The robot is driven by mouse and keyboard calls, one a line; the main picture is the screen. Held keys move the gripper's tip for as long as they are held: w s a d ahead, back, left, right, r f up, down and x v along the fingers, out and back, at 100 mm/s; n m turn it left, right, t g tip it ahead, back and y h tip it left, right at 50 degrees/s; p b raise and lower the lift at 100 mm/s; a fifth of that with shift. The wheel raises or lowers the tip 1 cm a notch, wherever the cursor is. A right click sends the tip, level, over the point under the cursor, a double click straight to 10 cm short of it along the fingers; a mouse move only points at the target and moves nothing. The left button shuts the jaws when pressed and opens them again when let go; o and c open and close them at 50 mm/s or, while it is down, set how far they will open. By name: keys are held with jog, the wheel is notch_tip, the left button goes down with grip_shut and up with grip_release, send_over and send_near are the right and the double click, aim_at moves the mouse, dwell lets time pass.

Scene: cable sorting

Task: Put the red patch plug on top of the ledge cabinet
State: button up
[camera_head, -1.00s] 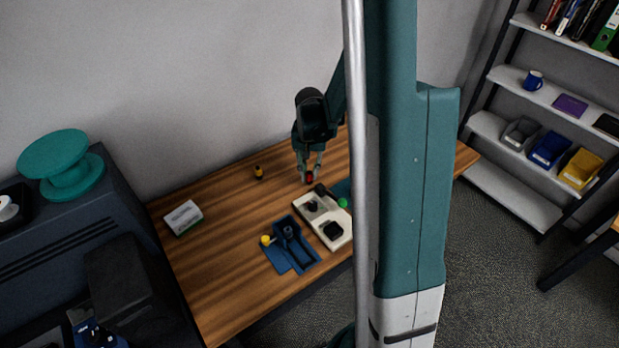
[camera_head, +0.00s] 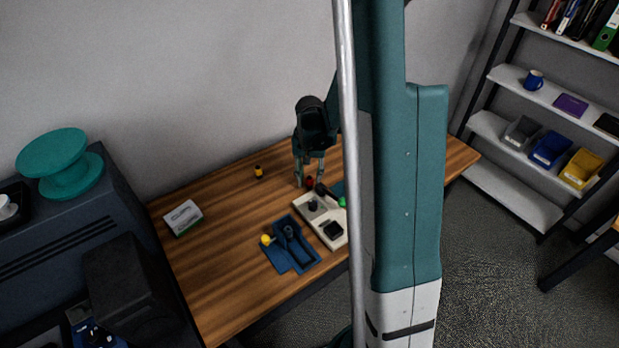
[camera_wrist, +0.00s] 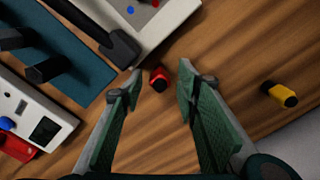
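The red patch plug (camera_head: 310,182) is on the wooden table, just behind the cream tray. In the wrist view it is a small red piece with a dark end (camera_wrist: 159,78). My gripper (camera_head: 309,179) is low over the table at the plug. In the wrist view my gripper (camera_wrist: 160,72) is open, with the plug between the fingertips and a gap on each side. A dark cabinet (camera_head: 50,250) at the left, probably the ledge cabinet, has a teal spool (camera_head: 62,165) on top.
The cream tray (camera_head: 334,236) and a blue holder (camera_head: 278,258) lie in front. A white box (camera_head: 183,217) is at the table's left. Bare table lies between the box and the blue holder. A shelf rack (camera_head: 545,95) is at the right.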

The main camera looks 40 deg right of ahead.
aim_at(309, 177)
jog(key=shift+r, duration=0.15)
notch_tip(309, 177, up, 12)
jog(key=p, duration=0.1)
dwell(1.1)
dwell(0.5)
jog(key=s+a+r+n+t, duration=0.2)
jog(key=s+a+r, duration=0.1)
jog(key=a+r, duration=0.4)
jog(key=s+a+r+n+t, duration=0.1)
jog(key=s+a+r+n, duration=0.1)
jog(key=s+a+r, duration=0.35)
jog(key=s+a+r+n+t, duration=0.2)
jog(key=s+a, duration=0.3)
jog(key=a, duration=0.1)
jog(key=s+a+r+n+t, duration=0.2)
jog(key=s+a+r, duration=0.1)
jog(key=s+a, duration=0.2)
jog(key=shift+s+a+r+n, duration=0.25)
jog(key=shift+s+a+n, duration=0.15)
jog(key=shift+a, duration=0.8)
